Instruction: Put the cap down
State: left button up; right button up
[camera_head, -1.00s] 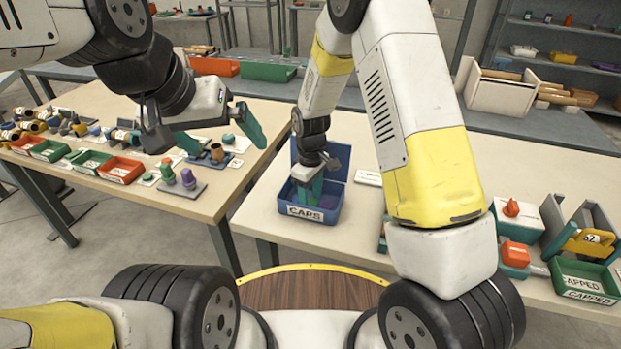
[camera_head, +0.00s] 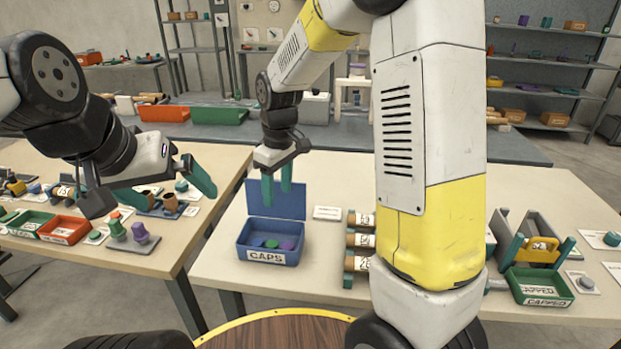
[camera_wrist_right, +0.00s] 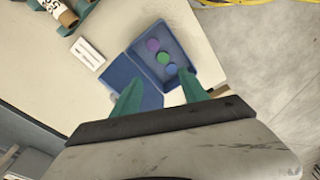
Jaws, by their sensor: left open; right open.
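The blue open box labelled CAPS (camera_head: 270,257) stands on the middle table with its lid raised at the back. Caps lie in it; the right wrist view shows a purple cap (camera_wrist_right: 153,45), a green cap (camera_wrist_right: 163,58) and a blue cap (camera_wrist_right: 171,69) on its floor. My right gripper (camera_head: 276,192) is open and empty above the box, its green fingers pointing down. It also shows in the right wrist view (camera_wrist_right: 160,98). My left gripper (camera_head: 160,195) is open over the left table; its near finger is partly hidden.
A red tray (camera_head: 63,230) and small cap-topped pieces stand on the left table. Tubes with number labels (camera_head: 360,240) lie right of the box, partly behind my right arm. A green CAPPED box (camera_head: 540,286) stands at the right.

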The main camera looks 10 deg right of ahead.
jog(key=s+d+r+m+t, duration=0.2)
jog(key=s+d+r+m, duration=0.2)
jog(key=s+r, duration=0.3)
jog(key=s+d+r+m+t+y, duration=0.1)
jog(key=s+d+r+m+t, duration=0.2)
jog(key=s, duration=0.8)
jog(key=d+r+m, duration=0.2)
jog(key=d+r, duration=0.1)
jog(key=d, duration=0.1)
jog(key=shift+s+d+r, duration=0.15)
jog(key=shift+s+r, duration=0.2)
jog(key=shift+r, duration=0.05)
